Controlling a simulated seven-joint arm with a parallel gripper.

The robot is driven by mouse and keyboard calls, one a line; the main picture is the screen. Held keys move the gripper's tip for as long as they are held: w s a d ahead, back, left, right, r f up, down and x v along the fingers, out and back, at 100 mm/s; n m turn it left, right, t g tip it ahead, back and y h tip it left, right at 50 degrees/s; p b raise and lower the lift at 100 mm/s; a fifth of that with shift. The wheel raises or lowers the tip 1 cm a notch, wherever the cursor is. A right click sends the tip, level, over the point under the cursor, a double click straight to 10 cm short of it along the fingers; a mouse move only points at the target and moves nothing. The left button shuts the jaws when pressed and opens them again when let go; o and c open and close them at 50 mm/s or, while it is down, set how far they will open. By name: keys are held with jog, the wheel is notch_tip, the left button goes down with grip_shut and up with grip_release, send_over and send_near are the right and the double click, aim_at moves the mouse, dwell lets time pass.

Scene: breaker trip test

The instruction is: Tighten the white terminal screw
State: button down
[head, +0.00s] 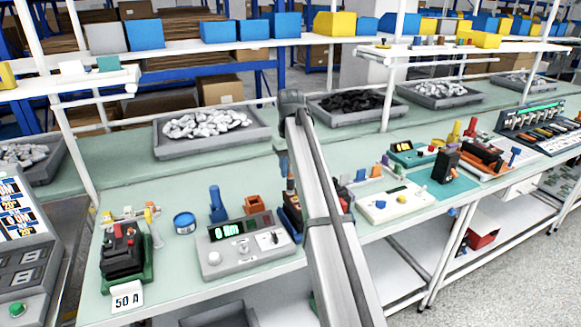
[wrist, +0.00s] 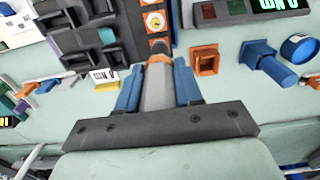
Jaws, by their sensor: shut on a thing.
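My gripper (wrist: 160,92) is shut on a grey driver-like tool (wrist: 159,88) with an orange-brown end, held between its blue fingers in the wrist view. The tool points at a dark terminal block (wrist: 171,22) with a column of round screws on orange plates. One screw (wrist: 154,21) has a pale ring and lies just beyond the tool's end. I cannot tell whether the tool touches a screw. In the head view my gripper (head: 288,172) is over the block (head: 291,218), which my arm partly hides.
A grey torque box (head: 243,243) reading 0 Nm stands left of the block. An orange square socket (wrist: 205,60), a blue peg holder (wrist: 268,62) and a blue round tin (wrist: 300,47) are close by. A black breaker (head: 122,252) stands farther left.

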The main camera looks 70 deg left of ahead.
jog(key=shift+f, duration=0.4)
dwell(1.4)
jog(key=shift+r, duration=0.15)
dwell(0.9)
jog(key=shift+r, duration=2.9)
